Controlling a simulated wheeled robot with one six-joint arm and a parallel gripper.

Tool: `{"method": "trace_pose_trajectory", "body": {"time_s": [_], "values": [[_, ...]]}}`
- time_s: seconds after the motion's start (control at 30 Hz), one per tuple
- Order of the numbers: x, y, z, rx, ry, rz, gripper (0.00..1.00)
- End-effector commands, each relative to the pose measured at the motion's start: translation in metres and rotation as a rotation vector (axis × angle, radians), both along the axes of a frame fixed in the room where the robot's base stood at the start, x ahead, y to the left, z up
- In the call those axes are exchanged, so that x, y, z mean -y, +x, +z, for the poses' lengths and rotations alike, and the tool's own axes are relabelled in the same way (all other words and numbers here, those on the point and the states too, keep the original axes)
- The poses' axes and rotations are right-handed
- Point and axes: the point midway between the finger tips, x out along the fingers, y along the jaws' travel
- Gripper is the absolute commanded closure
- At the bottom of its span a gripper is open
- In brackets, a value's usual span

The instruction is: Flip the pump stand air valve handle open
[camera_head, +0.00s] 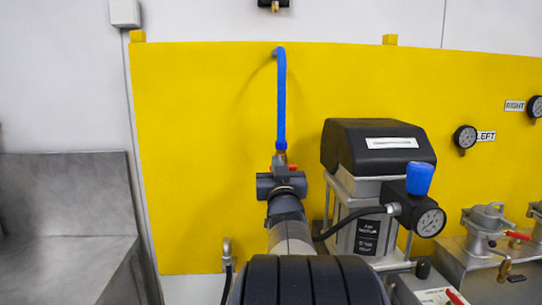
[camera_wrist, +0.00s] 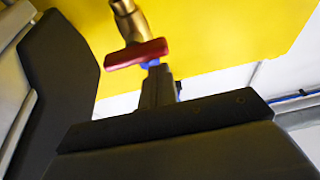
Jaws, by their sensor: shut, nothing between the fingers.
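The air valve is a brass fitting (camera_wrist: 128,20) with a flat red handle (camera_wrist: 137,53) across its end in the wrist view. In the head view a bit of the red handle (camera_head: 292,167) shows just below the blue hose (camera_head: 281,105), in front of the yellow panel; my gripper and arm hide most of the valve. My gripper (camera_wrist: 157,72) is shut and empty, with its fingertips close to the handle's underside in the wrist view. I cannot tell whether they touch it. In the head view my gripper (camera_head: 279,163) is right at the valve.
A black-topped pump unit (camera_head: 371,148) stands right of my arm, with a blue knob (camera_head: 420,178) and a pressure gauge (camera_head: 430,222). A black hose (camera_head: 350,220) runs close beside my arm. The yellow panel (camera_head: 190,150) is bare to the left.

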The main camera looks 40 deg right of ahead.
Motion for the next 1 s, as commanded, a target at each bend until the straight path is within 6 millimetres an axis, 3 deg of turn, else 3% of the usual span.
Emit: {"method": "trace_pose_trajectory", "body": {"time_s": [1.0], "values": [[-0.0009,0.0003,-0.0078,-0.056,-0.068,0.0,1.0]]}}
